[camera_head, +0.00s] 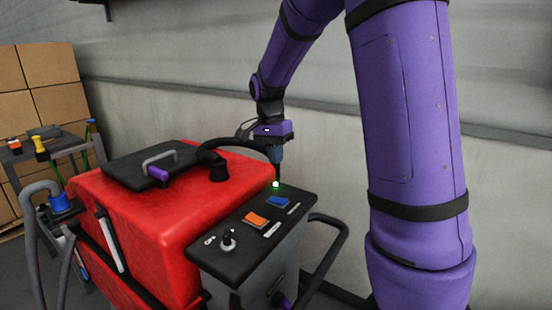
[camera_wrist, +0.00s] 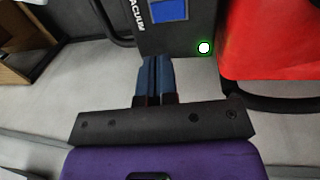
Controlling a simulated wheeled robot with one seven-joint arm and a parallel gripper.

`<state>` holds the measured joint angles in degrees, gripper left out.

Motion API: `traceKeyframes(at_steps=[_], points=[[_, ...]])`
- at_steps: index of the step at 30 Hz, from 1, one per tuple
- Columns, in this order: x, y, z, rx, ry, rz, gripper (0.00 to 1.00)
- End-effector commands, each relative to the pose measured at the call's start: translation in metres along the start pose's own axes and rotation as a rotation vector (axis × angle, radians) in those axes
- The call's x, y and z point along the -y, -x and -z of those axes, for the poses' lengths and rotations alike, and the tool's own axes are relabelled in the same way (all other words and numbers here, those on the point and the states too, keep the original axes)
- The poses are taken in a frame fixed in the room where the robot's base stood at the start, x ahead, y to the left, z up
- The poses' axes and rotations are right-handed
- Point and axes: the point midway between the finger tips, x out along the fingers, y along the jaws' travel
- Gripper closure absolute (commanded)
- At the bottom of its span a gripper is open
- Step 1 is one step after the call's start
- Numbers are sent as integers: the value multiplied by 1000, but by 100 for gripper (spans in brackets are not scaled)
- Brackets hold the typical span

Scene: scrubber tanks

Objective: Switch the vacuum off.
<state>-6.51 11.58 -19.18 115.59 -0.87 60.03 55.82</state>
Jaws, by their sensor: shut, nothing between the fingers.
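The black control panel (camera_head: 216,258) sits at the end of the red scrubber tank (camera_head: 165,220). A blue rocker switch (camera_head: 278,202) is near its far end; in the wrist view the blue switch (camera_wrist: 168,10) lies beside the partly cut-off label "VACUUM". A small lamp (camera_head: 275,184) glows green; it also shows lit in the wrist view (camera_wrist: 204,48). My gripper (camera_head: 277,172) points down by the panel's far end, close to the lamp in the picture. In the wrist view its fingertips (camera_wrist: 158,60) are together and empty, short of the blue switch. Contact with the panel cannot be told.
An orange switch (camera_head: 256,220) and a key-type knob (camera_head: 228,240) share the panel. A black handle bar (camera_head: 325,260) runs right of the panel. A cart (camera_head: 60,145) and cardboard boxes (camera_head: 50,65) stand left.

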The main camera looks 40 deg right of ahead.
Motion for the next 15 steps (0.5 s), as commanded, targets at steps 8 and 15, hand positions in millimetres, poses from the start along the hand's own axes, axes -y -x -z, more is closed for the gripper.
traceKeyframes(at_steps=[8, 15], points=[[-1, -54, 0, 2, 0, -5, 100], [-1, -93, 0, 2, 0, -4, 100]])
